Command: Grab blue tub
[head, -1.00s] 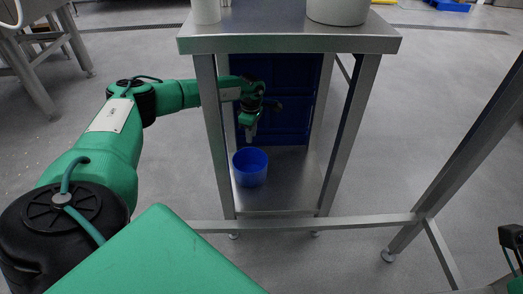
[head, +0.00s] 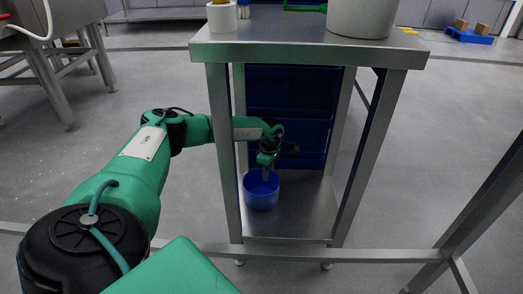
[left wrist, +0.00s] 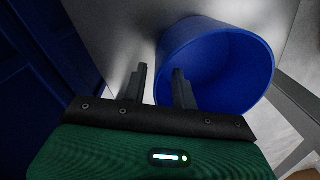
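The blue tub (head: 261,193) stands upright on the lower metal shelf of the small steel table in the head view. In the left wrist view the tub (left wrist: 228,62) shows its open mouth and looks empty. My left gripper (head: 266,174) reaches in under the tabletop and is at the tub's rim. In the left wrist view the left gripper (left wrist: 158,82) is open, with a gap between its fingers. One finger is outside the tub and the other overlaps its mouth. I cannot tell whether either finger touches the wall. My right gripper is not in view.
The steel table (head: 310,52) has legs on both sides of my left arm and a top above it. Dark blue crates (head: 288,118) stand behind the tub. A large pale pot (head: 360,18) and a white container (head: 222,18) stand on top.

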